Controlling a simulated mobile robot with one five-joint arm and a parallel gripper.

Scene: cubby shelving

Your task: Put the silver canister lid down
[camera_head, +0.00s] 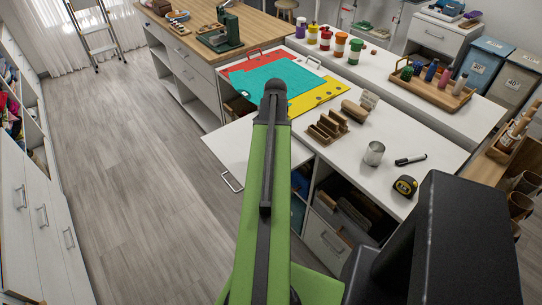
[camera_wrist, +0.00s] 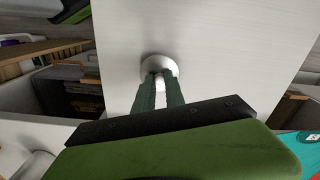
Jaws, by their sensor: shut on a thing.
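In the wrist view, my gripper (camera_wrist: 160,78) has its two dark green fingers close together on the silver canister lid (camera_wrist: 158,64). The lid is small, round and pale. It is over a white surface (camera_wrist: 220,50), with a dark shadow beside it. I cannot tell if it touches that surface. In the head view my green arm hides the gripper and the lid. A silver canister (camera_head: 374,153) stands upright on the white worktop (camera_head: 345,170), right of my arm.
Near the canister are a black marker (camera_head: 410,160), a yellow tape measure (camera_head: 405,186) and a wooden rack (camera_head: 327,127). Coloured mats (camera_head: 265,80) lie behind my arm. A wooden tray of bottles (camera_head: 437,87) is at the back right. Open cubbies (camera_wrist: 75,85) show left in the wrist view.

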